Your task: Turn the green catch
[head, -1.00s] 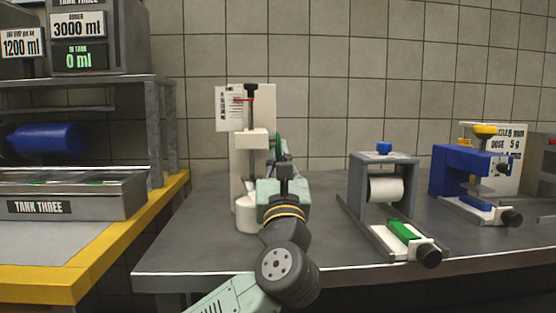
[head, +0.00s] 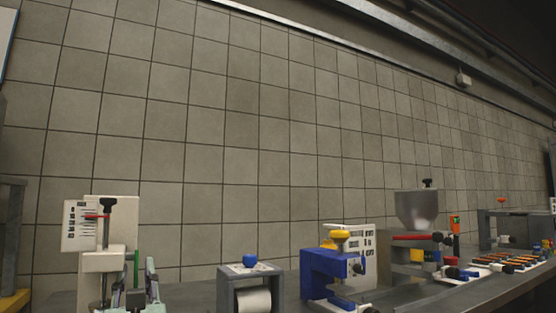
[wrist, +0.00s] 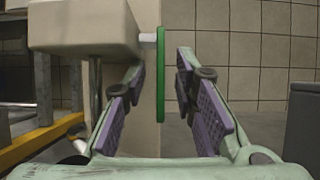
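The green catch (wrist: 160,85) is a thin upright green plate on a short white shaft at the side of the cream block (wrist: 85,25). It also shows as a green strip in the head view (head: 137,268), on the right of the cream stand (head: 101,262). My gripper (wrist: 162,68) is open, with one purple-padded finger on each side of the catch. A gap shows between the catch and each finger. In the head view only the top of my gripper (head: 137,297) shows at the bottom edge, beside the stand.
Right of the stand are a grey roll holder (head: 252,288) with a blue knob, a blue device (head: 332,275) with a yellow cap, and a metal hopper (head: 416,210). A yellow-edged bench (wrist: 40,140) lies left in the wrist view. A tiled wall stands behind.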

